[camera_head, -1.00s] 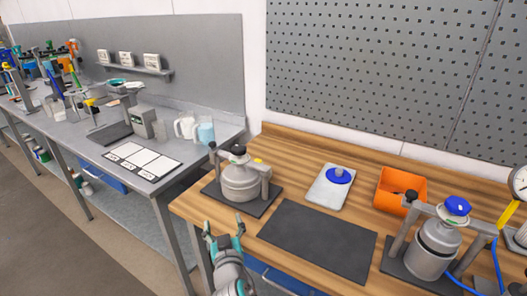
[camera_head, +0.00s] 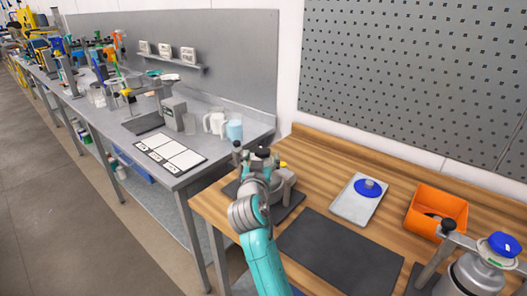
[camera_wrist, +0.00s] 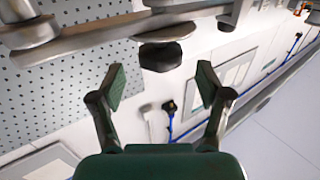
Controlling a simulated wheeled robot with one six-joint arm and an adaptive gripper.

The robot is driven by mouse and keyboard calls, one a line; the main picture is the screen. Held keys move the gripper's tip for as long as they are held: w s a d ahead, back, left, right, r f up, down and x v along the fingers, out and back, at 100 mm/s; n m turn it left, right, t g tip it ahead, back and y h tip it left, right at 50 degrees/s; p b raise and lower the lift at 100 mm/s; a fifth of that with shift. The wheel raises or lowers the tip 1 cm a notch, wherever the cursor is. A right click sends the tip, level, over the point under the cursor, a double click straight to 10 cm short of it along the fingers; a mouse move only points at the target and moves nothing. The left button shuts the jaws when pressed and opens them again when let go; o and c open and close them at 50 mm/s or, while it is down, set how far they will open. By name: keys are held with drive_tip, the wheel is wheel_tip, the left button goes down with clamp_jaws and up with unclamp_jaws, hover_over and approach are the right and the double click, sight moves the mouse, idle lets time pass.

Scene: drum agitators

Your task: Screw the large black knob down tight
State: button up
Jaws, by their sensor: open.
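The large black knob (camera_wrist: 160,56) hangs in front of my gripper in the wrist view, under a metal crossbar (camera_wrist: 120,36). My gripper (camera_wrist: 162,84) is open and empty, with a finger on either side below the knob; the knob is beyond the fingertips. In the head view the black knob (camera_head: 263,152) shows at the top of the left grey vessel (camera_head: 283,188). My arm covers much of that vessel and hides the fingertips there.
A smaller black knob (camera_wrist: 227,22) is on the right of the crossbar. A dark mat (camera_head: 325,248), a pale plate with a blue knob (camera_head: 367,187), an orange bin (camera_head: 436,210) and a second vessel with a blue knob (camera_head: 505,244) share the wooden bench.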

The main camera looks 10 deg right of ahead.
drive_tip(key=shift+x, duration=1.9)
drive_tip(key=shift+c, duration=0.2)
drive_tip(key=c, duration=1.1)
